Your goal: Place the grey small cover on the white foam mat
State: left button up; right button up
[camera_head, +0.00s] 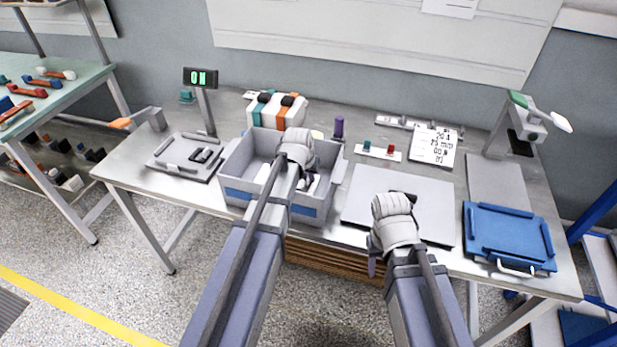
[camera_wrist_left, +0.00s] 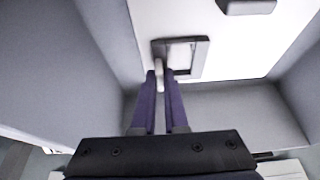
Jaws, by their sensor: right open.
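My left gripper (camera_head: 303,183) reaches down into the grey-blue bin (camera_head: 232,160). In the left wrist view its two purple fingers (camera_wrist_left: 161,76) straddle one side of a grey rectangular frame-like piece, which looks like the small cover (camera_wrist_left: 202,60). A light strip shows between the fingertips; I cannot tell whether they grip it. The cover lies on the bin's white floor. A pale flat mat (camera_head: 362,190), likely the white foam mat, lies on the table right of the bin. My right gripper (camera_head: 376,264) is open near the mat's front edge, mostly hidden by its own wrist.
A second grey part (camera_wrist_left: 247,6) lies in the bin. A blue tray (camera_head: 510,235) is at the table's right. A grey fixture (camera_head: 180,155) and display post (camera_head: 204,105) stand left.

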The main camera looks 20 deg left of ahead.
pick_arm(q)
jog(key=o, duration=0.4)
jog(key=shift+o, duration=0.2)
jog(key=shift+r, duration=0.1)
jog(key=p+v, duration=1.1)
jog(key=v, duration=0.1)
jog(key=shift+p, duration=0.3)
jog(key=shift+r, duration=0.1)
